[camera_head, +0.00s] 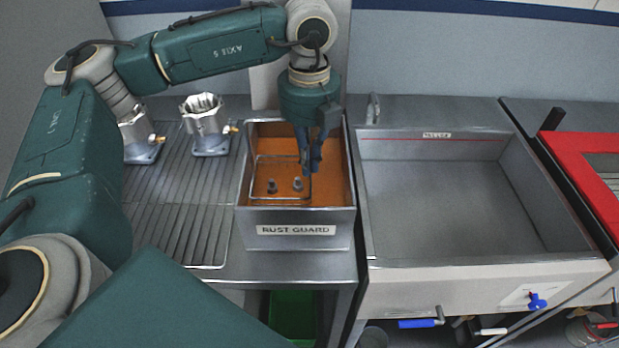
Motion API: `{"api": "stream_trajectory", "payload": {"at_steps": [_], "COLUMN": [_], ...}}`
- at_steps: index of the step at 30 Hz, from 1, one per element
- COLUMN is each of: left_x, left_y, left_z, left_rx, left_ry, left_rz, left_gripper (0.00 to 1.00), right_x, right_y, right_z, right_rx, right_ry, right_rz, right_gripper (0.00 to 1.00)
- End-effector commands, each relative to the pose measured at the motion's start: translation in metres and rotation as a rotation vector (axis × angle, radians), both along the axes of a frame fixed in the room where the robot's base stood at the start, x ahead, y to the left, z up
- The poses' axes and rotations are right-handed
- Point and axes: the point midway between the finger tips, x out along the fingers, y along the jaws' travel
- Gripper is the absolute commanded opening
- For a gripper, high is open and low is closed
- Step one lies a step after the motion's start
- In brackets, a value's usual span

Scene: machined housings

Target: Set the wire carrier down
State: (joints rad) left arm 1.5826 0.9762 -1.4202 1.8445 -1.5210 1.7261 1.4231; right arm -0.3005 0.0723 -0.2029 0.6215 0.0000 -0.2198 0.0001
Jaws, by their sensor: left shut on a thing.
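The wire carrier (281,196) is a thin wire frame inside the open metal tank labelled RUST GUARD (296,218). Two small dark fittings stand within its outline, and orange-brown liquid or lining shows around it. My left gripper (311,168) points down into the right half of the tank and is shut on the carrier at its right side. The fingers hide part of that side. I cannot tell whether the carrier touches the tank floor. My right gripper is not in view.
Two machined housings (206,124) (138,134) stand on the ribbed drainboard (180,190) at left. A wide, empty grey sink (440,200) is right of the tank. A red-framed unit (583,165) stands at far right. The tank walls rise around the carrier.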

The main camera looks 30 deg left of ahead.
Motion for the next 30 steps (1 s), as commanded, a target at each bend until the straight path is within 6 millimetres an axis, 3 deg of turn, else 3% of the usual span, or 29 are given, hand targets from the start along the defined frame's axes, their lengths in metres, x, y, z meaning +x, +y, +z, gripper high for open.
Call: {"api": "stream_trajectory", "payload": {"at_steps": [15, 27, 30], "left_x": [0.000, 0.000, 0.000], "left_y": [0.000, 0.000, 0.000], "left_z": [-0.060, -0.067, -0.065], "left_rx": [0.000, 0.000, 0.000], "left_ry": [0.000, -0.001, -0.001], "left_rz": [-0.001, -0.001, -0.001], "left_gripper": [0.00, 0.00, 0.23], "right_x": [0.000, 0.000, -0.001], "right_y": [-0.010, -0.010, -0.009], "right_z": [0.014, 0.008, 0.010], "right_rx": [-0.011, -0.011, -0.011], "right_ry": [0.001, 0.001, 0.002], "right_rz": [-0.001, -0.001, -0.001], "right_gripper": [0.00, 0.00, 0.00]}}
